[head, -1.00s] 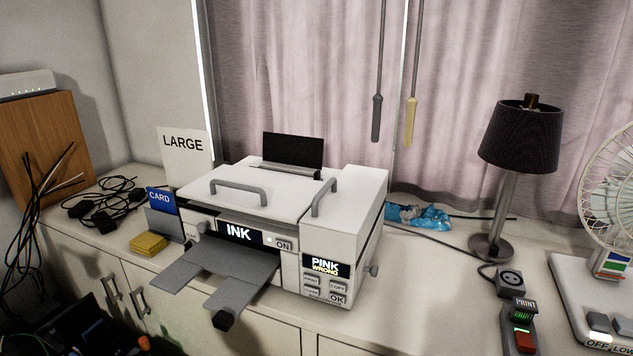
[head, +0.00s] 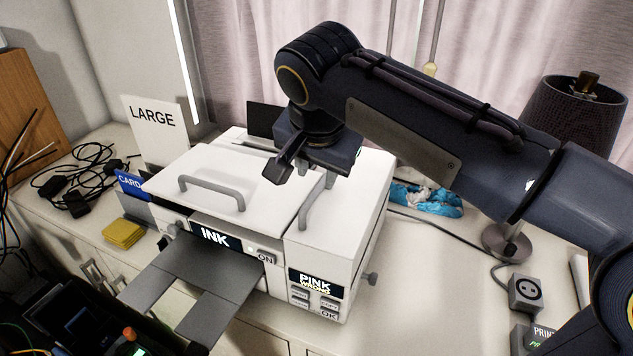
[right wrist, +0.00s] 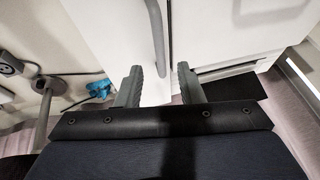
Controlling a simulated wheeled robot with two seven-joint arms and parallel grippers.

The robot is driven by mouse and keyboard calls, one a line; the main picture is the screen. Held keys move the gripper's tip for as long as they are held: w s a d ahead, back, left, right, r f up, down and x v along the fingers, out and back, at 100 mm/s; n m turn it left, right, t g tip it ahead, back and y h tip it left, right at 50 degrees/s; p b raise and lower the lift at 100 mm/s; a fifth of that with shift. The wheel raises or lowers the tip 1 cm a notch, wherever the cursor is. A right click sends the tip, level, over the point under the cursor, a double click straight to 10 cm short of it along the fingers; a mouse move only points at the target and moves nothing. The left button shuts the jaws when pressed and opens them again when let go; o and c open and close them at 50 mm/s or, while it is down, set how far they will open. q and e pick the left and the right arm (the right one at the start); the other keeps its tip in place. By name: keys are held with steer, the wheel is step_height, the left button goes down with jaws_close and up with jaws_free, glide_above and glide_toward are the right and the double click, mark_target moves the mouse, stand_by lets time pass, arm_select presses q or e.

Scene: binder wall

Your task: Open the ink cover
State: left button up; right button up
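The white printer stands on the counter, its lids closed. The narrow right-hand cover (head: 355,190) has a grey handle (head: 303,215). The wider left lid (head: 215,165) has its own grey handle (head: 212,190). The front carries an INK label (head: 215,237) and a small screen (head: 315,283) reading PINK WRONG. My right gripper (head: 315,178) hangs above the narrow cover near the rear end of its handle, partly hiding it. In the right wrist view my right gripper (right wrist: 157,76) is open, with the handle (right wrist: 156,35) lined up between the fingers. My left gripper is out of view.
A LARGE card (head: 153,125), a blue CARD holder (head: 131,184) and a yellow stack (head: 123,233) stand left of the printer. A blue-white crumpled bag (head: 430,198) and a lamp (head: 575,110) are to the right. The printer's grey tray (head: 200,275) sticks out in front.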

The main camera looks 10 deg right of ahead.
mark_target(316, 190)
steer(key=x, duration=0.5)
jaws_close()
